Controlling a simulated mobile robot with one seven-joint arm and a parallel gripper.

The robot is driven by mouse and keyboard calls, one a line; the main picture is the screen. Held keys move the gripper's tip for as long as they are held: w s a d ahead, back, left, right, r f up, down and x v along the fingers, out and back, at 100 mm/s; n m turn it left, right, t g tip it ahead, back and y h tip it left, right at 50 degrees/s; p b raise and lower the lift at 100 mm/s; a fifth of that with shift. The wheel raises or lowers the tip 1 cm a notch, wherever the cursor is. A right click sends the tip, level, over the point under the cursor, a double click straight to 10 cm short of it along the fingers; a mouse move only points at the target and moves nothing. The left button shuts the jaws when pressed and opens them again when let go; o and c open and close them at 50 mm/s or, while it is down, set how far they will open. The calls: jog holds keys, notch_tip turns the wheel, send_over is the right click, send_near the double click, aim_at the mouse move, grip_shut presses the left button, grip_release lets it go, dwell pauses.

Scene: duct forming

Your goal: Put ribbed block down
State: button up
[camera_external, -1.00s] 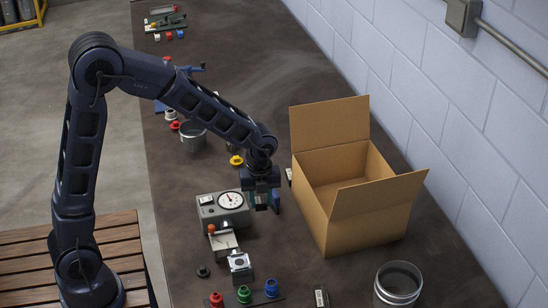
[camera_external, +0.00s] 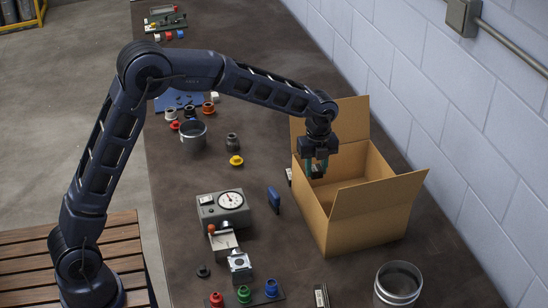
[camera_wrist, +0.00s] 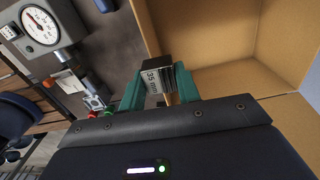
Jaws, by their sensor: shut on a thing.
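My gripper (camera_external: 317,164) is raised at the open cardboard box (camera_external: 372,222), over its left rim and opening. In the wrist view its green fingers (camera_wrist: 160,86) are shut on a small block (camera_wrist: 157,78), which I take to be the ribbed block. The block has a dark face and a pale label reading "35 mm". Its lower part is hidden behind the gripper. In the wrist view the box (camera_wrist: 195,30) fills the right side, with its inner walls and floor showing.
A grey gauge unit (camera_external: 222,209) and an upright blue piece (camera_external: 274,199) stand left of the box. A metal cylinder (camera_external: 398,284) stands in front of it. Coloured knobs (camera_external: 244,294) lie at the front. The block wall (camera_external: 450,120) is close behind.

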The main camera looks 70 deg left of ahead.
jog(key=w+a, duration=0.1)
jog(key=w, duration=0.5)
jog(key=f, duration=2)
jog(key=shift+w+a+f, duration=0.1)
jog(key=shift+w+f, duration=0.1)
jog(key=o, duration=1)
jog(key=shift+f, duration=0.15)
jog(key=shift+o, duration=0.3)
